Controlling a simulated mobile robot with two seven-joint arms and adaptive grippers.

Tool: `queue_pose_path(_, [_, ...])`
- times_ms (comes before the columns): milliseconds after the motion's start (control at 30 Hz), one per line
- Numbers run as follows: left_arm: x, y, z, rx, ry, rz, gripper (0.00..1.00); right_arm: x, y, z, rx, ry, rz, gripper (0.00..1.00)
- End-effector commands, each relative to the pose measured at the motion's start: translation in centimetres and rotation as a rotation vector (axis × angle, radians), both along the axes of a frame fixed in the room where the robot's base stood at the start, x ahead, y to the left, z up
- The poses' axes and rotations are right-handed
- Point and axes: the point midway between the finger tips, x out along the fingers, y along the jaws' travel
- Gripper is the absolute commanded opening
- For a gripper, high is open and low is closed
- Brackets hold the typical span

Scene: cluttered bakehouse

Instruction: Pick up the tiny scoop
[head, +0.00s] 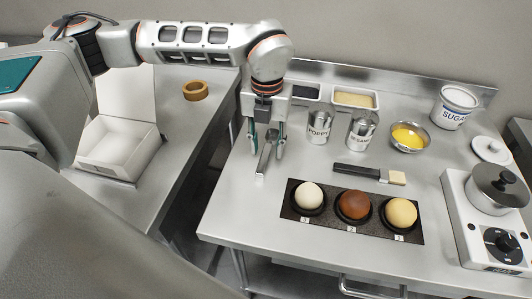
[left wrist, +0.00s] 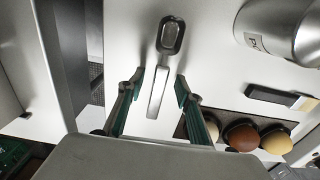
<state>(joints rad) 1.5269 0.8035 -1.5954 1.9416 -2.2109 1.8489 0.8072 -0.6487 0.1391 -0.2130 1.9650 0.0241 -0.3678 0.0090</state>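The tiny scoop (head: 264,160) is a small metal scoop lying near the left end of the steel table. In the left wrist view its bowl (left wrist: 171,36) points up the picture and its straight handle (left wrist: 157,94) points down toward my gripper. My left gripper (head: 266,146) hangs over the scoop, fingers pointing down. In the left wrist view the fingertips of the left gripper (left wrist: 159,79) stand apart, one on each side of the handle, with gaps on both sides. I cannot tell its exact height above the table. My right gripper is not in view.
The poppy tin (head: 319,128) and sesame tin (head: 361,131) stand right of the scoop. A brush (head: 362,173) and a black tray (head: 338,228) with three buns lie farther right and in front. A gap separates this table from the left counter (head: 172,160).

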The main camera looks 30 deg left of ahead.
Motion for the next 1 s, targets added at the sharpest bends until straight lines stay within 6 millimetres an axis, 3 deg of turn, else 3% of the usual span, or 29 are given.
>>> queue_pose_path(167, [0.0, 0.0, 0.0, 0.000, -0.001, 0.001, 0.35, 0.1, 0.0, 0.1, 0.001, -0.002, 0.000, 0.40])
queue_pose_path(300, [0.0, 0.0, 0.0, 0.000, -0.001, 0.001, 0.00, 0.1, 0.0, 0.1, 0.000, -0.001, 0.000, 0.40])
queue_pose_path(767, [0.1, 0.0, 0.5, 0.001, -0.002, 0.001, 0.00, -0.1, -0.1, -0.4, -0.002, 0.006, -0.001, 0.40])
queue_pose_path(1000, [0.1, 0.0, 3.1, 0.000, -0.004, 0.001, 0.00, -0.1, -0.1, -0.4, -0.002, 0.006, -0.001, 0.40])
